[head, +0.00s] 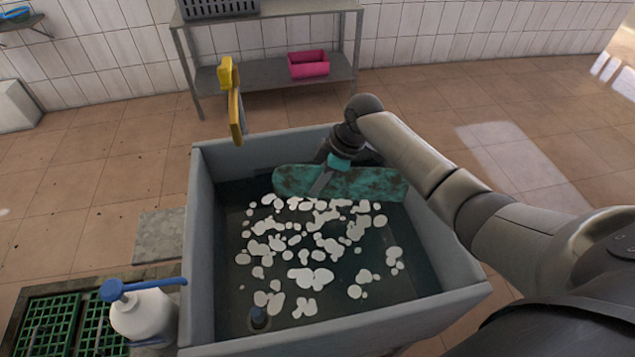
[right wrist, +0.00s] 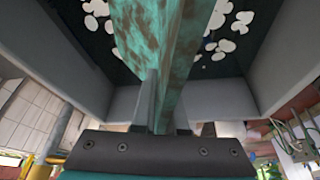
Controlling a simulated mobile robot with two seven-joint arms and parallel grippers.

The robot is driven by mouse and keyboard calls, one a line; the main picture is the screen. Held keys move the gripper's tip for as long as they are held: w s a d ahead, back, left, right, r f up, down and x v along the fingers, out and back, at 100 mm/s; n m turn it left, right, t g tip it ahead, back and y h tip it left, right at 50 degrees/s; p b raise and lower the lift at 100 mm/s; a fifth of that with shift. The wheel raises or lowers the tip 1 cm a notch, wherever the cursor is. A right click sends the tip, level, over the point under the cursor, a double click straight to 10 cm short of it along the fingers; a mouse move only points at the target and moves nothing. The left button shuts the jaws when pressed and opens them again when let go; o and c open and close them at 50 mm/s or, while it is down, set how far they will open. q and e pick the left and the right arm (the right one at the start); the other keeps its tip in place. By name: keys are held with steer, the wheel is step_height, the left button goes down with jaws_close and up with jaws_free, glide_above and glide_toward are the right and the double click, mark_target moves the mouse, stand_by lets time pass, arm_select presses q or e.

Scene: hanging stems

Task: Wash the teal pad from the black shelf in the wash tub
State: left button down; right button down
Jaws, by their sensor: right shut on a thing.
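The teal pad (head: 370,183) is long and flat, with brown dirt patches over its surface. My right gripper (head: 322,182) is shut on it and holds it over the far part of the grey wash tub (head: 200,250). In the right wrist view the pad (right wrist: 155,40) runs away from between the two fingers (right wrist: 160,115) toward the water. The tub holds dark water with many white foam patches (head: 310,277). I cannot tell whether the pad's lower edge touches the water. My left gripper is not in view.
A white bottle with a blue pump (head: 145,312) stands left of the tub, near a green grate (head: 50,325). A yellow tool (head: 236,105) stands at the tub's far left edge. Behind is a grey rack (head: 270,75) with a pink bin (head: 308,66).

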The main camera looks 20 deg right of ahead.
step_height(320, 180, down, 19)
steer(key=b, duration=1.3)
steer(key=shift+f, duration=0.2)
